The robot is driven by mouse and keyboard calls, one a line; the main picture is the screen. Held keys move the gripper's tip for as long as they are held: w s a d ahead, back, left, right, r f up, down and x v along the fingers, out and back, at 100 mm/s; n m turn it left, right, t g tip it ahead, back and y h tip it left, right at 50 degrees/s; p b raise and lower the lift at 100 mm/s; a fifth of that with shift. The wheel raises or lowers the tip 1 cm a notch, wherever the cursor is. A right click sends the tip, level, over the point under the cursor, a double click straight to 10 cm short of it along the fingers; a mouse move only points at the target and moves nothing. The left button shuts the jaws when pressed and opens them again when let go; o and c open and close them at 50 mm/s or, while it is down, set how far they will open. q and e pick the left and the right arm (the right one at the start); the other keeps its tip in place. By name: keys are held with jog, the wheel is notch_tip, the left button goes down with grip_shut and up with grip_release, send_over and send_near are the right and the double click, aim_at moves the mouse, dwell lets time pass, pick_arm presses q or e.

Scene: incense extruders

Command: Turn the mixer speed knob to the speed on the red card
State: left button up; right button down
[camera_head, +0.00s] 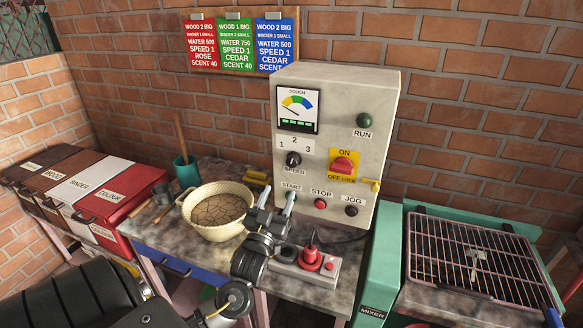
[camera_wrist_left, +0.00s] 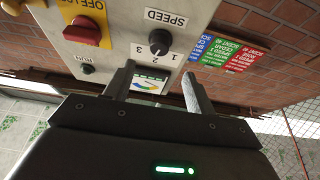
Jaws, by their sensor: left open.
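The black speed knob (camera_head: 293,159) sits on the mixer's grey control box (camera_head: 345,100), with 1, 2 and 3 around it. In the left wrist view, turned upside down, the knob (camera_wrist_left: 160,42) lies just beyond the fingertips. The red card (camera_head: 203,48) on the wall reads "SPEED 1". My left gripper (camera_head: 277,197) is open and empty, below the knob and in front of the box's lower left. Its two fingers (camera_wrist_left: 158,70) stand apart, not touching the knob. My right gripper is not in view.
Around the knob are the gauge (camera_head: 297,109), red on/off switch (camera_head: 343,165), and stop (camera_head: 320,203) and jog (camera_head: 351,210) buttons. A bowl of dough (camera_head: 218,210) stands left of my gripper. A red-buttoned device (camera_head: 311,259) and a grill rack (camera_head: 475,255) stand to the right.

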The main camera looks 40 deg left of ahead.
aim_at(291, 164)
pick_arm(q)
jog(key=p+x, duration=0.3)
jog(key=x, duration=0.6)
jog(key=shift+w+r+p, duration=0.15)
jog(key=shift+w+p, duration=0.15)
jog(key=shift+w+a+r, duration=0.1)
jog(key=shift+w+a, duration=0.15)
jog(key=shift+w, duration=0.25)
jog(key=shift+s, duration=0.15)
jog(key=c, duration=1)
jog(key=shift+o, duration=0.2)
